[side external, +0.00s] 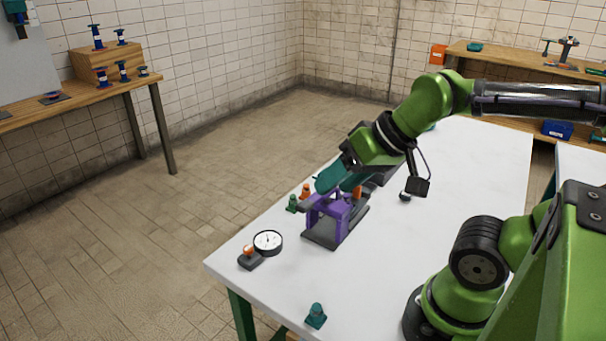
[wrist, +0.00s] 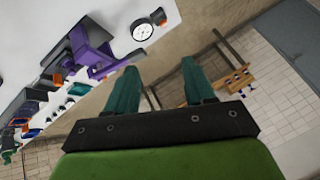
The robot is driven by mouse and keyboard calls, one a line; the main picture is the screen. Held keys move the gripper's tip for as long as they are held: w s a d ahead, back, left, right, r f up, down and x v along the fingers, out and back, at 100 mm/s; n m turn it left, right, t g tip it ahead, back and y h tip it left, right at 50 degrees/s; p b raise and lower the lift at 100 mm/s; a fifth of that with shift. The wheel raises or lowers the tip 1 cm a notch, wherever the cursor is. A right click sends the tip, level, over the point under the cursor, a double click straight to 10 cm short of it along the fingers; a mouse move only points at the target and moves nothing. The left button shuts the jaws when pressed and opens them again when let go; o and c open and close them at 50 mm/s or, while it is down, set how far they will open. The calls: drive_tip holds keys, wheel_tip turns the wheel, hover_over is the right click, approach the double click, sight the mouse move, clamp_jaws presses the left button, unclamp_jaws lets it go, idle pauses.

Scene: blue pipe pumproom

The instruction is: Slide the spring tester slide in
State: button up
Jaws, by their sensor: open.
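The spring tester appears to be the purple frame (side external: 329,211) on a dark grey base plate (side external: 320,239), near the left edge of the white table. It also shows in the wrist view as a purple body (wrist: 90,52) at the upper left. I cannot make out clearly which part is its slide or how far out it sits. My gripper (side external: 322,182) has teal fingers and is open, just above and behind the purple frame in the side view. In the wrist view nothing is between the fingers (wrist: 158,66). The fingers and arm partly hide the tester's far side.
A dial gauge (side external: 268,242) and a small dark block with an orange top (side external: 250,257) lie at the table's near left. Small orange (side external: 306,191) and green (side external: 292,203) pieces stand beside the tester. The table's middle is mostly clear.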

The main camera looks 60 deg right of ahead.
drive_tip(key=shift+d, duration=0.1)
drive_tip(key=shift+c, duration=0.4)
drive_tip(key=w+d+f+m+g, duration=0.2)
drive_tip(key=w+d+f+m, duration=0.15)
drive_tip(key=d+m, duration=0.45)
drive_tip(key=w+d+f+m+g, duration=0.35)
drive_tip(key=d+m, duration=0.25)
drive_tip(key=d, duration=0.4)
drive_tip(key=s+d+f+m+g+y, duration=0.1)
drive_tip(key=d+m, duration=0.8)
drive_tip(key=m, duration=0.2)
drive_tip(key=s+d+f+m+g, duration=0.1)
drive_tip(key=d+f+m, duration=0.1)
drive_tip(key=d+m, duration=0.7)
drive_tip(key=w+r+m+y, duration=0.25)
drive_tip(key=w+m, duration=0.25)
drive_tip(key=m, duration=1.1)
drive_tip(key=shift+h, duration=0.55)
drive_tip(key=x, duration=1)
drive_tip(key=a+x, duration=0.1)
drive_tip(key=x, duration=0.5)
drive_tip(key=shift+w+r, duration=0.15)
